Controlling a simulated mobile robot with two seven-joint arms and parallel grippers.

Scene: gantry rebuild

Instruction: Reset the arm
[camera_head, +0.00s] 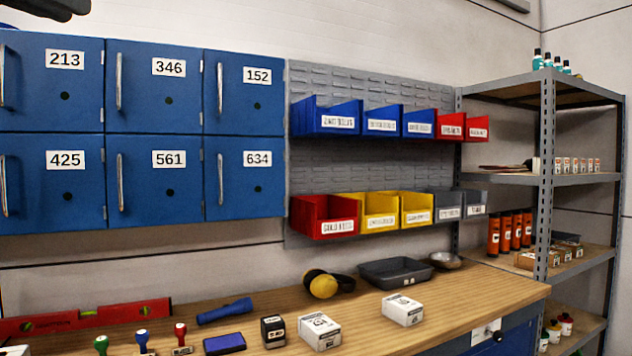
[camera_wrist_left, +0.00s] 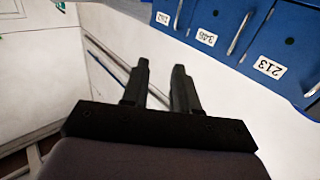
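My left gripper (camera_wrist_left: 161,66) shows in the left wrist view with its two dark fingers apart. Nothing is between them, and pale wall lies behind the gap. In the head view, a dark piece that looks like part of my left gripper or arm (camera_head: 45,6) is cut by the top left edge, above the blue cabinets (camera_head: 135,125). In the wrist view the blue cabinets (camera_wrist_left: 240,45) appear upside down at the upper right, apart from the fingers. My right gripper is in neither view.
A wooden workbench (camera_head: 450,290) holds stamps, white boxes, a flashlight, a red level (camera_head: 85,318) and a grey tray (camera_head: 396,272). Bins (camera_head: 335,118) hang on a grey panel. A metal shelf (camera_head: 547,180) stands at right. Open air lies before the cabinets.

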